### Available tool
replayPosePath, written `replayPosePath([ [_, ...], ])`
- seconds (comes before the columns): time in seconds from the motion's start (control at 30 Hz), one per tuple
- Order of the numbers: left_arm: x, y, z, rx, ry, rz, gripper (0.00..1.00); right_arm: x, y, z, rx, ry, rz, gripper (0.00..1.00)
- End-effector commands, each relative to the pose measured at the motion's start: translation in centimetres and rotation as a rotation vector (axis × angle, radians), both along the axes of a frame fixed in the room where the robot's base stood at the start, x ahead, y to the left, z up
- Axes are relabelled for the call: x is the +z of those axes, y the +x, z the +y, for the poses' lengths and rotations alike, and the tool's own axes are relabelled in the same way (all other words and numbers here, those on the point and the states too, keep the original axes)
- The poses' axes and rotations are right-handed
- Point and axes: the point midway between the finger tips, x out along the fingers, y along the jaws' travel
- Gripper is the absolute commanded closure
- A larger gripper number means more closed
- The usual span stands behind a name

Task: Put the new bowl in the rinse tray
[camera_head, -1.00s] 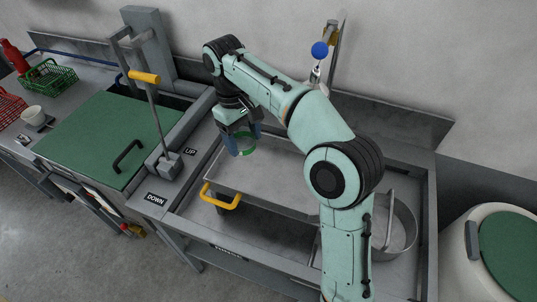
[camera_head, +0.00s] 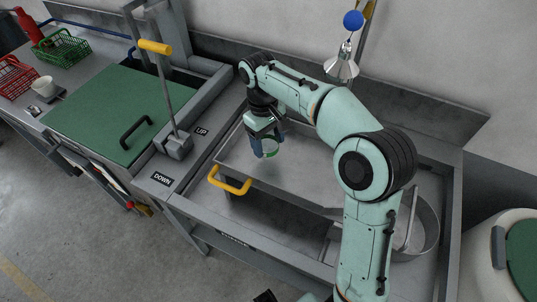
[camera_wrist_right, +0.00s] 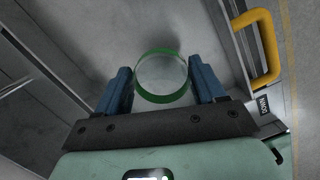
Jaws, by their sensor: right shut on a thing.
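My right gripper (camera_head: 265,143) is shut on the green-rimmed bowl (camera_head: 268,153) and holds it over the left part of a grey metal tray (camera_head: 300,186) with a yellow handle. In the right wrist view the bowl (camera_wrist_right: 163,76) sits between the two blue fingers (camera_wrist_right: 160,88), its round green rim showing. The grey tray surface lies behind it. I cannot tell how high the bowl is above the tray. My left gripper is not in view.
The tray sits in a larger metal basin with raised rims (camera_head: 250,238). A round metal pan (camera_head: 425,228) stands at the basin's right. A yellow-topped lever (camera_head: 155,47) and a green lid (camera_head: 110,112) are at left. A lamp-like fixture (camera_head: 342,66) hangs behind.

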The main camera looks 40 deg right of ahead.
Motion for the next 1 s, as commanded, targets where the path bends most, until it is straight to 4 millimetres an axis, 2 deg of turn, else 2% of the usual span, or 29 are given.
replayPosePath([
  [0.17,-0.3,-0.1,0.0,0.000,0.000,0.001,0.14,-1.5,0.0,0.0,0.000,0.000,0.000,0.65],
  [0.4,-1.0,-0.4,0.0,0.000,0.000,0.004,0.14,-4.8,0.0,0.0,-0.001,0.000,0.000,0.65],
  [0.83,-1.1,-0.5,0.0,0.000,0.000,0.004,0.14,-5.4,0.0,0.0,0.000,0.000,-0.002,0.65],
  [0.87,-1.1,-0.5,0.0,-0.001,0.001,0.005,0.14,-5.4,0.0,0.0,0.000,0.000,-0.001,0.28],
  [0.9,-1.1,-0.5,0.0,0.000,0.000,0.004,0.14,-5.4,0.0,0.0,0.000,0.000,-0.001,0.15],
  [0.93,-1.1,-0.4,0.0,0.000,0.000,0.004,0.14,-5.4,0.0,0.0,0.000,0.000,-0.001,0.05],
  [1.0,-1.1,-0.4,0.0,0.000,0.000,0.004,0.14,-5.4,0.0,0.0,0.000,0.000,-0.001,0.05],
])
